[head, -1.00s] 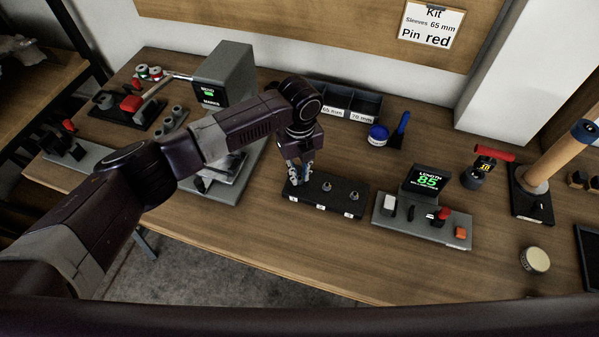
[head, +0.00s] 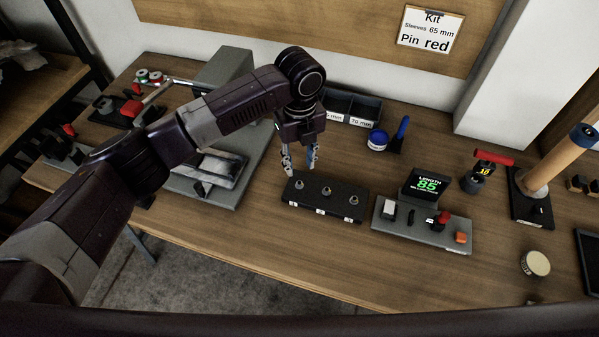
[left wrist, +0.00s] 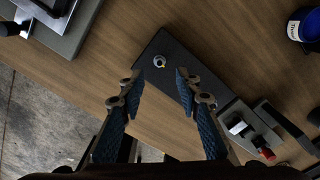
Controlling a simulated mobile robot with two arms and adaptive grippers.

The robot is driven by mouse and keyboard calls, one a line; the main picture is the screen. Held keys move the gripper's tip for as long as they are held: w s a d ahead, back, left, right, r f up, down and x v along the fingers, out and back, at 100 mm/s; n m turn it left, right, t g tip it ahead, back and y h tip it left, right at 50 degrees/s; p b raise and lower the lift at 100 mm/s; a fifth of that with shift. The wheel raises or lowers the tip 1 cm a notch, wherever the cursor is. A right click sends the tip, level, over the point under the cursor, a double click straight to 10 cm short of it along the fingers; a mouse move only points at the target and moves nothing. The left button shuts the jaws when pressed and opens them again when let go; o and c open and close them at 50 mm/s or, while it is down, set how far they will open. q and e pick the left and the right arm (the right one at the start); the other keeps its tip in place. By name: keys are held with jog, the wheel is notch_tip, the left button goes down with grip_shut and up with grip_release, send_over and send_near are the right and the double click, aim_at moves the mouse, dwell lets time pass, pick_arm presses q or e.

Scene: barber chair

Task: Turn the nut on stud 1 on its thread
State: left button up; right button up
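A black block (head: 313,199) with three short studs lies on the bench, with white labels along its front edge. Stud 1 (head: 299,184) is at the block's left end. In the left wrist view, its top with a pale metal nut (left wrist: 159,61) shows near the block's end; how far the nut is threaded is too small to tell. My left gripper (head: 299,166) is open and empty above and slightly behind stud 1, apart from it. In the left wrist view its fingers (left wrist: 158,76) stand well apart, with the nut beyond the gap. My right gripper is out of view.
Right of the block is a grey length gauge (head: 427,186) reading 85. Behind stand a sleeve bin (head: 351,107) and a blue pot (head: 377,139). A grey machine (head: 213,187) is to the left. Bare wood lies in front of the block.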

pick_arm(q)
notch_tip(320, 180, up, 5)
jog(key=shift+f, duration=0.1)
dwell(0.6)
